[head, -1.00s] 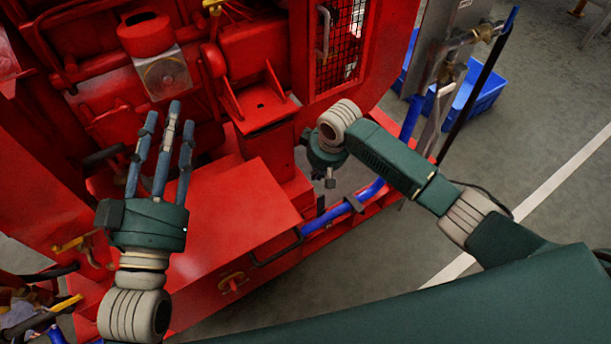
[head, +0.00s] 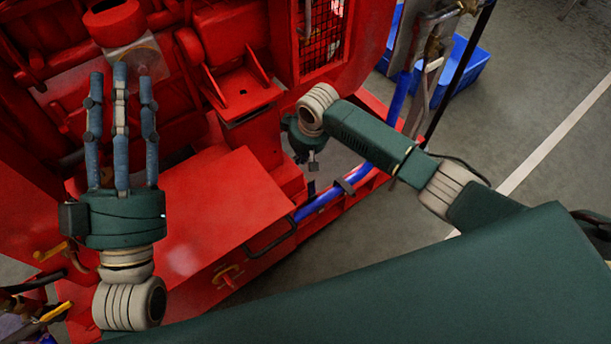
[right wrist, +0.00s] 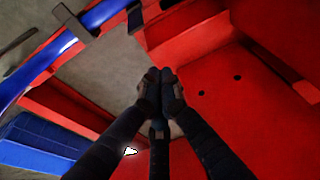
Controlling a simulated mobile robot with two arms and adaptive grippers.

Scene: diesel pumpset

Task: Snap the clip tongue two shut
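A blue hose (head: 320,203) runs along the low red base and carries a dark clip (head: 345,186). In the right wrist view the hose (right wrist: 38,75) crosses the upper left, with a dark clip (right wrist: 72,22) on it. Another dark piece (right wrist: 135,18) stands by the hose there. I cannot tell which is clip tongue two. My right gripper (right wrist: 159,88) has its fingertips together, with nothing seen between them, apart from the clips. In the head view the right gripper (head: 313,165) points down beside the hose. My left gripper (head: 121,80) is open and empty, its fingers extended.
The red pumpset (head: 240,85) fills the left and back. A red box (head: 215,205) with a dark handle stands between my arms. A blue bin (head: 460,75) and a metal stand with pipes (head: 430,65) are at the upper right. Grey floor is free at the right.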

